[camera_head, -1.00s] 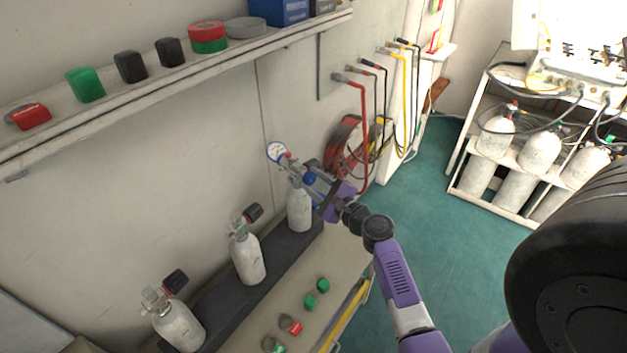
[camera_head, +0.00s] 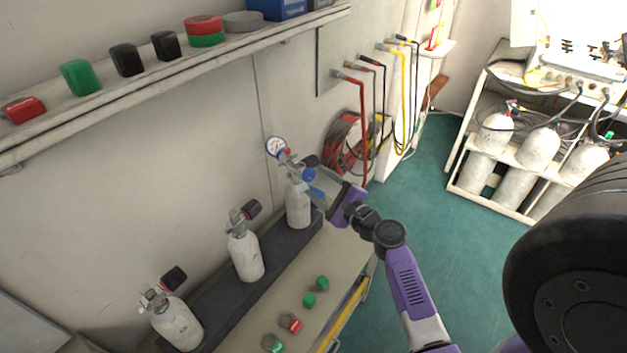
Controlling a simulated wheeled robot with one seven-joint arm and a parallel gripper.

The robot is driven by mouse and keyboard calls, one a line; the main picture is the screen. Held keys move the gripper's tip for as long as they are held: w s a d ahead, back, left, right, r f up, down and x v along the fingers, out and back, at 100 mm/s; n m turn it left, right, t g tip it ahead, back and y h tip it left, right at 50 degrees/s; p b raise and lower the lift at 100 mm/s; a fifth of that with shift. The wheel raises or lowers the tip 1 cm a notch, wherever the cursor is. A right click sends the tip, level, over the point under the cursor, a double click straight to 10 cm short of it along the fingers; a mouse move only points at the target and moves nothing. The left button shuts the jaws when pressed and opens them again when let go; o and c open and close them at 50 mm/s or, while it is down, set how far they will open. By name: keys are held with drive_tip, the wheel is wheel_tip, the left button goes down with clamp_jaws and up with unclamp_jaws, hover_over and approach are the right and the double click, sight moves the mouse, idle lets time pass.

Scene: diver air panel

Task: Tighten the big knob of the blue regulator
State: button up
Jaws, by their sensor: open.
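The blue regulator (camera_head: 290,160) sits on top of the farthest white cylinder (camera_head: 298,205), with a round white-faced gauge (camera_head: 276,147) at its upper left. Its blue knob (camera_head: 308,175) faces right, toward my arm. My gripper (camera_head: 316,184) is open beside the blue knob, coming in from the right. The fingertips overlap the knob and the cylinder's neck in this view, and I cannot tell whether they touch the knob.
Two more cylinders with dark-knobbed valves stand on the dark bench strip, the middle one (camera_head: 245,257) and the near one (camera_head: 177,325). Green and red caps (camera_head: 309,299) lie on the bench. A shelf (camera_head: 150,80) runs above. Hoses (camera_head: 362,125) hang behind.

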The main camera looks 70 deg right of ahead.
drive_tip(key=shift+b+v, duration=0.35)
drive_tip(key=shift+v, duration=1.75)
drive_tip(key=s+a+r+n+y, duration=0.1)
drive_tip(key=s+a+n+y, duration=0.2)
drive_tip(key=a+n, duration=0.7)
drive_tip(key=s+a+r+n+y+b, duration=0.1)
drive_tip(key=s+a+r+n+y, duration=0.1)
drive_tip(key=s+a+n, duration=0.4)
drive_tip(key=s+a+r+n+y+b, duration=0.1)
drive_tip(key=s+a+n+y, duration=0.2)
drive_tip(key=a+n, duration=1.3)
drive_tip(key=s+a, duration=0.2)
drive_tip(key=a, duration=0.3)
drive_tip(key=shift+a+r+y, duration=0.25)
drive_tip(key=shift+a+y, duration=0.05)
drive_tip(key=shift+a, duration=0.05)
